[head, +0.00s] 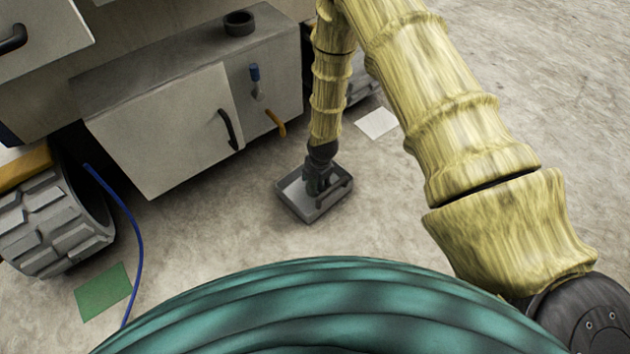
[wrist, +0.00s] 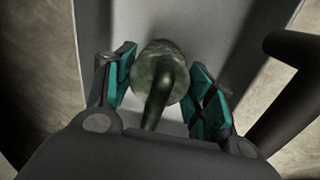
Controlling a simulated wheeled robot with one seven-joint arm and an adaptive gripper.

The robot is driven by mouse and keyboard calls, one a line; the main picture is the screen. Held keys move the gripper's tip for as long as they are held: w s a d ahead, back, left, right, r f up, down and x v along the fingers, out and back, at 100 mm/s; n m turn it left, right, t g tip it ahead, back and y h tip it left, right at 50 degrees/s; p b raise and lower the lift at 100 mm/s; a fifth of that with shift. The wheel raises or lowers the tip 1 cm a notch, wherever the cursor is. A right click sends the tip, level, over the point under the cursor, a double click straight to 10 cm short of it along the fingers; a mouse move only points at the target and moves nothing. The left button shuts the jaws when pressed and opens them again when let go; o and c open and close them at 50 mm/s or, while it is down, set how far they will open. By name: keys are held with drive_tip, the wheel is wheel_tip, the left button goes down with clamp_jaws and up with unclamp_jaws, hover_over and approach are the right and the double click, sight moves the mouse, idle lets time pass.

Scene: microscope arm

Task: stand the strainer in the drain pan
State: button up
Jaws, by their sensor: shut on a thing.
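The drain pan (head: 298,213) is a grey shallow tray on the floor, in the middle of the head view. My gripper (head: 318,181) points down into it, low over its floor. In the wrist view my gripper (wrist: 164,76) has its teal-padded fingers on both sides of the strainer (wrist: 165,62), a dark green rounded piece with a stem towards the camera. The pan (wrist: 222,30) shows as a grey surface behind it. The strainer's lower end is hidden, so I cannot tell whether it touches the pan. In the head view the strainer cannot be made out.
A treaded wheel (head: 60,225) and blue hose (head: 137,240) are at left. A dark bar (wrist: 290,48) lies right of my fingers.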

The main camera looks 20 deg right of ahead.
drive_tip(key=shift+f, duration=0.1)
drive_tip(key=o, duration=1.4)
drive_tip(key=shift+o, duration=0.2)
wheel_tip(320, 180, up, 11)
drive_tip(key=p, duration=0.9)
wheel_tip(320, 180, up, 21)
drive_tip(key=w+a+m+h+p, duration=0.1)
drive_tip(key=m+p, duration=0.5)
drive_tip(key=p, duration=0.6)
drive_tip(key=shift+w+a+r, duration=0.15)
drive_tip(key=shift+w+r, duration=0.05)
drive_tip(key=shift+w, duration=0.65)
